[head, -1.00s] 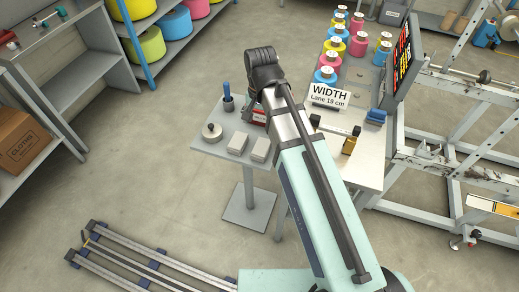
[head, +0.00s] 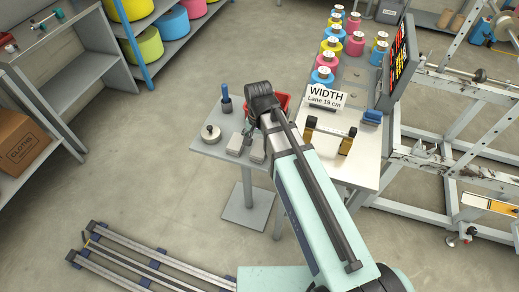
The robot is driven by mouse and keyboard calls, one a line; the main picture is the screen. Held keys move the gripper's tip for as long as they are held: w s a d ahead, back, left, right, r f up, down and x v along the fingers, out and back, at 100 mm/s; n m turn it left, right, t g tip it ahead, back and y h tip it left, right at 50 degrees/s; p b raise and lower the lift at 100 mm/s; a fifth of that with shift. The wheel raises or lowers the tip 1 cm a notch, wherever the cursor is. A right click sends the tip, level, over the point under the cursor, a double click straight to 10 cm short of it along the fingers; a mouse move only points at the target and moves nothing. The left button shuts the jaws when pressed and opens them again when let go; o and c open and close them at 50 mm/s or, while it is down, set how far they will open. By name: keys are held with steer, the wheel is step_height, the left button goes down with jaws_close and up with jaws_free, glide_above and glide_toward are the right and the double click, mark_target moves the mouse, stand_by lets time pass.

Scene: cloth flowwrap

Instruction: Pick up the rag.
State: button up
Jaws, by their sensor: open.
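I cannot make out the rag for certain. A small blue item (head: 372,117) lies on the white worktop beside the dark display, but it is too small to tell whether it is cloth. My arm reaches up from the lower right, and its dark ribbed joint is over the small grey table (head: 215,150).
A WIDTH sign (head: 325,96), a bar on brass-coloured stands (head: 346,142) and several coloured spools (head: 322,77) occupy the white worktop.

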mark_target(260, 148)
steer(key=shift+d+f+p, duration=0.1)
steer(key=shift+f+p, duration=0.4)
steer(key=shift+f, duration=1.45)
steer(key=c, duration=1.1)
